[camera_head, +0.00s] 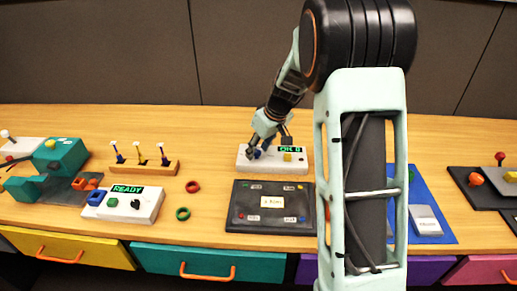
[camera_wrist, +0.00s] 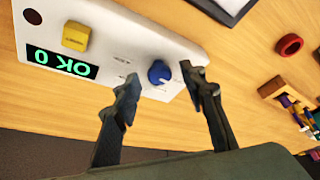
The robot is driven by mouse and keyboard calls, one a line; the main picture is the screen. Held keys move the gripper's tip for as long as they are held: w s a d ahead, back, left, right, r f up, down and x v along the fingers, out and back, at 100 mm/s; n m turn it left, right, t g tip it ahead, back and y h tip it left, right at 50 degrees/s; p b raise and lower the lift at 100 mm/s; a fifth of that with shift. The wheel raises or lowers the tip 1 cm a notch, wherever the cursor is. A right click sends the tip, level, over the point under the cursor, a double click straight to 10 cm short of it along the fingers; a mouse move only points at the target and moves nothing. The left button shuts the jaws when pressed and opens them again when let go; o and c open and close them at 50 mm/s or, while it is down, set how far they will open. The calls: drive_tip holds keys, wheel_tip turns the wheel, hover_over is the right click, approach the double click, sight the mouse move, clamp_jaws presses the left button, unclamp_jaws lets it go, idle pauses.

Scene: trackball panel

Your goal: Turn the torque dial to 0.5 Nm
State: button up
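The blue torque dial (camera_wrist: 160,72) sits on a white panel (camera_wrist: 195,45), with small unreadable print around it and a light pointer mark. The panel's green display (camera_wrist: 62,62) reads "OK 0", upside down in the wrist view. My gripper (camera_wrist: 161,84) is open, with a dark fingertip on either side of the dial and a visible gap at each side. I cannot tell whether the tips are down at the dial's height. In the head view my gripper (camera_head: 268,143) is over the left part of the panel (camera_head: 285,169), mostly hiding the dial.
A yellow block-shaped part (camera_wrist: 76,36) and a dark round part (camera_wrist: 32,16) are on the same panel. A dark tray (camera_head: 240,222) lies in front. A red ring (camera_head: 193,187) and a green ring (camera_head: 183,214) lie left. A wooden rack (camera_head: 145,168) stands farther left. My arm hides the right-centre.

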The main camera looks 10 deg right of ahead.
drive_tip(key=shift+c, duration=0.7)
clamp_jaws()
drive_tip(key=shift+m, duration=0.3)
drive_tip(key=m+p, duration=0.1)
drive_tip(key=m+h, duration=0.1)
drive_tip(key=m+p, duration=0.1)
drive_tip(key=m, duration=0.1)
drive_tip(key=shift+a+r+h+p, duration=0.2)
drive_tip(key=shift+a+h+p, duration=0.05)
drive_tip(key=shift+h+p, duration=0.15)
drive_tip(key=shift+f+m+h+p, duration=0.15)
drive_tip(key=shift+m+h+p, duration=0.35)
drive_tip(key=shift+m+p, duration=0.9)
drive_tip(key=shift+m, duration=0.3)
